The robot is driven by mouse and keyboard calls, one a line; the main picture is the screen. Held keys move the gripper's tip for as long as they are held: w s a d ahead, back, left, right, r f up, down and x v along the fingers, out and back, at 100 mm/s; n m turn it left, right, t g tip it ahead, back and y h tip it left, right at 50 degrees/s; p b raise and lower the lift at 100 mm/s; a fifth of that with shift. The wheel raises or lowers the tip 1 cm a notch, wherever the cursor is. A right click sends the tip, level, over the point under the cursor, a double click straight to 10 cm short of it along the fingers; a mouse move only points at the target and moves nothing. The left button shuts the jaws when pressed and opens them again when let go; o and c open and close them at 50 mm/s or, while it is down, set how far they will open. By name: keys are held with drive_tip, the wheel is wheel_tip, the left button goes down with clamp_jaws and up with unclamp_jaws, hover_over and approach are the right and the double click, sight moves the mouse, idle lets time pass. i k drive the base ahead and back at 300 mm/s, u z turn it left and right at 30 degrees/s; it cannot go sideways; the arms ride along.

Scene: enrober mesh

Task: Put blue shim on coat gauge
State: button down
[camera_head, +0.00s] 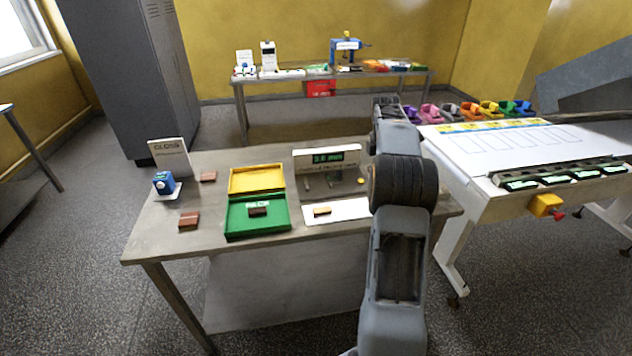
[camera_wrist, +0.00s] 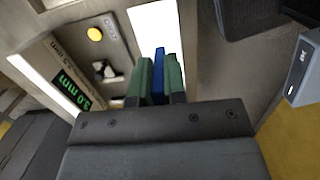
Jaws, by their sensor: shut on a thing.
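The blue shim (camera_wrist: 159,76) is a thin blue piece held upright between the two green fingers of my gripper (camera_wrist: 159,66), which is shut on it. The coat gauge (camera_head: 327,158) is a grey-white unit with a lit green display at the right of the front table. In the wrist view, its display (camera_wrist: 78,90) reads about 3.0 mm. A yellow button (camera_wrist: 95,34) and a small probe-like part stand beside the display, left of the fingers. The shim appears apart from the gauge parts. In the head view my arm hides the gripper and shim.
A green and yellow open box (camera_head: 257,181) with a dark piece in it stands left of the gauge. A white plate (camera_head: 347,212) with a tan bar lies in front. A blue device (camera_head: 164,183), a gloss card and brown blocks are farther left. A white machine table (camera_head: 475,160) stands right.

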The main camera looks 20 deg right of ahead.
sight(317, 184)
drive_tip(key=i, duration=0.9)
